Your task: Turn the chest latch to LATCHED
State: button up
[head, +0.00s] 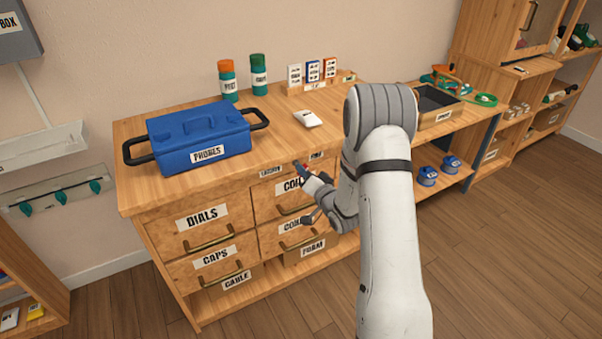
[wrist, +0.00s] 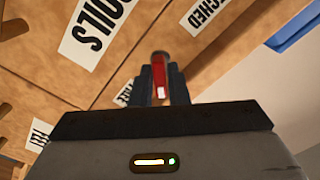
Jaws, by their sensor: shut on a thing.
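The chest (head: 255,190) is a wooden drawer unit. Its front top rail carries a LATCHED label (head: 270,171) on the left and a FREE label (head: 316,155) on the right. My gripper (head: 300,168) is at this rail between the two labels. In the wrist view, the red latch (wrist: 159,76) shows between the dark fingers, and my gripper is shut on it. The LATCHED label (wrist: 203,12) is at the upper right there, and the small FREE label (wrist: 124,93) is left of the fingers. The fingers hide part of the latch, so its exact angle is unclear.
Labelled drawers, such as DIALS (head: 202,217), with brass handles lie below the rail. A COILS label (wrist: 95,32) is close to the fingers.

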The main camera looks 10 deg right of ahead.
grip_shut()
jog(key=shift+a, duration=0.4)
jog(key=n+b, duration=0.1)
jog(key=b, duration=0.1)
jog(key=n+b, duration=0.1)
jog(key=b, duration=0.1)
jog(key=shift+w+d+f, duration=0.1)
jog(key=shift+d+f, duration=0.05)
jog(key=shift+d, duration=0.2)
jog(key=n+b, duration=0.6)
jog(key=b, duration=0.2)
jog(key=shift+n, duration=0.4)
jog(key=n+b, duration=0.5)
jog(key=b, duration=0.2)
jog(key=n+b, duration=0.4)
jog(key=shift+a+r+b, duration=0.15)
jog(key=shift+r+b, duration=0.15)
jog(key=shift+n, duration=0.3)
